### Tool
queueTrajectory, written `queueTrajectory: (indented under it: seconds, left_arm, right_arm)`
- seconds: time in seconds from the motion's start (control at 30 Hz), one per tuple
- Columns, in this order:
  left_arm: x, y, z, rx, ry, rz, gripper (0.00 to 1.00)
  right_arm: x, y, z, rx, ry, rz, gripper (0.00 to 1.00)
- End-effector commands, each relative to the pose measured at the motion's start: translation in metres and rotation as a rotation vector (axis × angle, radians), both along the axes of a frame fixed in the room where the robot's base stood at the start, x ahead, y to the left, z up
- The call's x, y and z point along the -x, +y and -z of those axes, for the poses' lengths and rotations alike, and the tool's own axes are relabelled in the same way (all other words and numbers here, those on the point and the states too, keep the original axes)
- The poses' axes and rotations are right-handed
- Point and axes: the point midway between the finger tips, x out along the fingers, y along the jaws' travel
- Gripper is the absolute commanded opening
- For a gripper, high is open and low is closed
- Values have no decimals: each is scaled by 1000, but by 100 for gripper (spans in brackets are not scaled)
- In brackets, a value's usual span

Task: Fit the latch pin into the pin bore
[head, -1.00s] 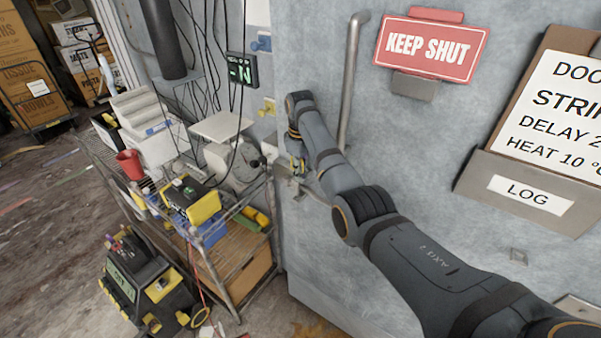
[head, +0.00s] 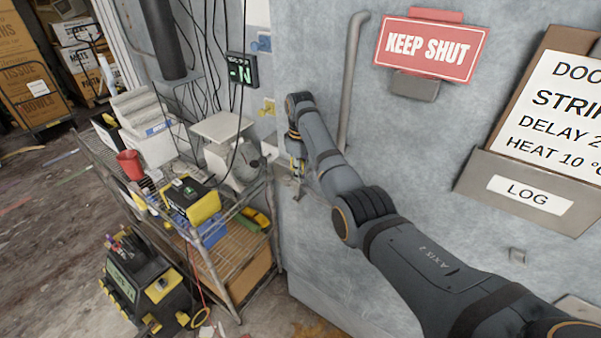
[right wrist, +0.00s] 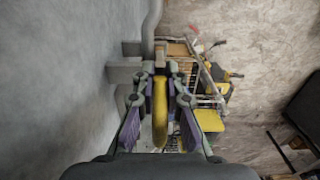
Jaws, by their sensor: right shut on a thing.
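The latch pin shows in the right wrist view as a yellow grip (right wrist: 160,112), held lengthwise between the fingers. My right gripper (right wrist: 160,78) is shut on it. Its far end is hard to make out among the grey metal parts. Grey latch blocks (right wrist: 124,73) stand out from the door just beyond and left of the fingertips. The pin bore itself cannot be made out. In the head view my right gripper (head: 297,172) points down beside the door's left edge, just above a small metal latch piece (head: 300,189). My left gripper is not in view.
The grey door (head: 420,140) carries a tall handle (head: 351,75) close to my right wrist and a red sign (head: 431,48). A wire cart (head: 235,240) with tools and boxes stands left of the door. A log box (head: 530,195) is at the right.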

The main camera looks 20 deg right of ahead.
Motion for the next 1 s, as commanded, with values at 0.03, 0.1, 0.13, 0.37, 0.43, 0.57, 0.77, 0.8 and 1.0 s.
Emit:
queueTrajectory:
  seconds: [0.03, 0.1, 0.13, 0.37, 0.43, 0.57, 0.77, 0.8, 1.0]
  left_arm:
    - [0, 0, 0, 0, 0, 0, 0]
    - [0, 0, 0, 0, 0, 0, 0]
    - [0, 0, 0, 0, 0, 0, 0]
    - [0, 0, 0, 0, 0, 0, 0]
    - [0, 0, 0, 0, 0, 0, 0]
    - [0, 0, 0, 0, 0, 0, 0]
    - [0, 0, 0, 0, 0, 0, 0]
    - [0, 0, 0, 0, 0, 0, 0]
    - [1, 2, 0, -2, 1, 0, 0]
  right_arm:
    - [0, 0, 1, 0, 0, 0, 0]
    - [0, 0, 2, 0, 0, 0, 0]
    - [0, 0, 2, 0, 0, 0, 0]
    - [0, 0, 6, 0, 0, 0, 0]
    - [0, 0, 7, 1, 1, 0, 14]
    - [1, 0, 7, 0, 2, 0, 31]
    - [0, 0, 7, 0, 2, 0, 38]
    - [0, 0, 7, 0, 2, 0, 38]
    - [0, 0, -1, 1, -1, 0, 38]
